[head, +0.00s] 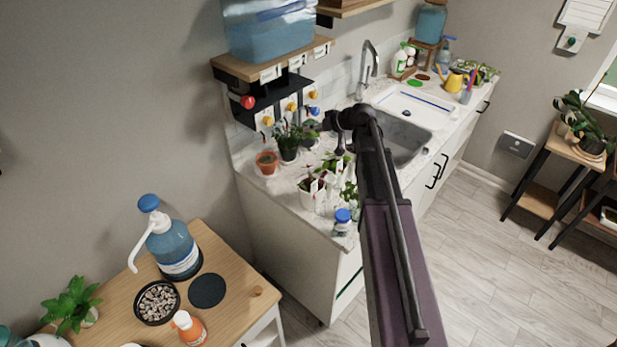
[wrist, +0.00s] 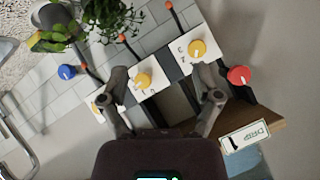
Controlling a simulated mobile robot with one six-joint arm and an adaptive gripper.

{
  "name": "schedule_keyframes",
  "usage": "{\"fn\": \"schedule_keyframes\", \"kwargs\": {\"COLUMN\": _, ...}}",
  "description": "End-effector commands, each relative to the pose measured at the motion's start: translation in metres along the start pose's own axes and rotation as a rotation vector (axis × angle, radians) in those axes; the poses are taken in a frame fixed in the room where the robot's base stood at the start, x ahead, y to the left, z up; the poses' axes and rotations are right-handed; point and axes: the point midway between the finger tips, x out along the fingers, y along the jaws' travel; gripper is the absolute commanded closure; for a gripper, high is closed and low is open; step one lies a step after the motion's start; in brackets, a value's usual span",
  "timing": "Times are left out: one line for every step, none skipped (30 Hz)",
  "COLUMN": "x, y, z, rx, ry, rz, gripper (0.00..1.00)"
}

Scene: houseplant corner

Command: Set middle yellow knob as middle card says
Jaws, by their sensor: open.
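Three yellow knobs on white plates sit in a row below the water tank's shelf. The middle yellow knob (head: 291,106) shows in the head view, and in the wrist view (wrist: 143,80) it lies between my fingertips, apart from them. The other yellow knobs are the left one (head: 267,120) and the right one (head: 314,94). The middle card (head: 297,61) is on the shelf's front edge; its writing is too small to read. My gripper (wrist: 165,88) is open and empty, facing the panel. In the wrist view, the rightmost card (wrist: 245,136) reads "DRIP".
A red knob (wrist: 239,75) and a blue knob (wrist: 67,71) flank the yellow ones. Potted plants (head: 289,145) stand on the counter just below the panel. The tap (head: 367,65) and sink (head: 405,140) are to the right.

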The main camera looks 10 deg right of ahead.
Motion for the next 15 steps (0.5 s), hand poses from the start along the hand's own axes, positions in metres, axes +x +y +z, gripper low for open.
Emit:
{"fn": "schedule_keyframes", "kwargs": {"x": 0.001, "y": -0.005, "z": 0.008, "rx": 0.004, "ry": -0.019, "rz": 0.005, "gripper": 0.18}}
{"fn": "schedule_keyframes", "kwargs": {"x": 0.001, "y": -0.007, "z": 0.012, "rx": 0.007, "ry": -0.031, "rz": 0.009, "gripper": 0.18}}
{"fn": "schedule_keyframes", "kwargs": {"x": 0.002, "y": -0.010, "z": 0.017, "rx": 0.010, "ry": -0.045, "rz": 0.014, "gripper": 0.18}}
{"fn": "schedule_keyframes", "kwargs": {"x": 0.002, "y": -0.012, "z": 0.020, "rx": 0.013, "ry": -0.056, "rz": 0.019, "gripper": 0.18}}
{"fn": "schedule_keyframes", "kwargs": {"x": 0.003, "y": -0.014, "z": 0.024, "rx": 0.017, "ry": -0.067, "rz": 0.023, "gripper": 0.18}}
{"fn": "schedule_keyframes", "kwargs": {"x": 0.003, "y": -0.016, "z": 0.029, "rx": 0.020, "ry": -0.082, "rz": 0.029, "gripper": 0.18}}
{"fn": "schedule_keyframes", "kwargs": {"x": 0.004, "y": -0.018, "z": 0.033, "rx": 0.022, "ry": -0.094, "rz": 0.034, "gripper": 0.18}}
{"fn": "schedule_keyframes", "kwargs": {"x": 0.004, "y": -0.021, "z": 0.037, "rx": 0.026, "ry": -0.105, "rz": 0.038, "gripper": 0.18}}
{"fn": "schedule_keyframes", "kwargs": {"x": 0.004, "y": -0.023, "z": 0.042, "rx": 0.030, "ry": -0.121, "rz": 0.045, "gripper": 0.18}}
{"fn": "schedule_keyframes", "kwargs": {"x": 0.004, "y": -0.025, "z": 0.045, "rx": 0.033, "ry": -0.131, "rz": 0.050, "gripper": 0.18}}
{"fn": "schedule_keyframes", "kwargs": {"x": 0.004, "y": -0.026, "z": 0.049, "rx": 0.036, "ry": -0.142, "rz": 0.056, "gripper": 0.18}}
{"fn": "schedule_keyframes", "kwargs": {"x": 0.004, "y": -0.029, "z": 0.054, "rx": 0.040, "ry": -0.157, "rz": 0.063, "gripper": 0.18}}
{"fn": "schedule_keyframes", "kwargs": {"x": 0.005, "y": -0.030, "z": 0.058, "rx": 0.043, "ry": -0.167, "rz": 0.069, "gripper": 0.18}}
{"fn": "schedule_keyframes", "kwargs": {"x": 0.005, "y": -0.032, "z": 0.062, "rx": 0.046, "ry": -0.179, "rz": 0.075, "gripper": 0.18}}
{"fn": "schedule_keyframes", "kwargs": {"x": 0.005, "y": -0.035, "z": 0.067, "rx": 0.050, "ry": -0.194, "rz": 0.082, "gripper": 0.18}}
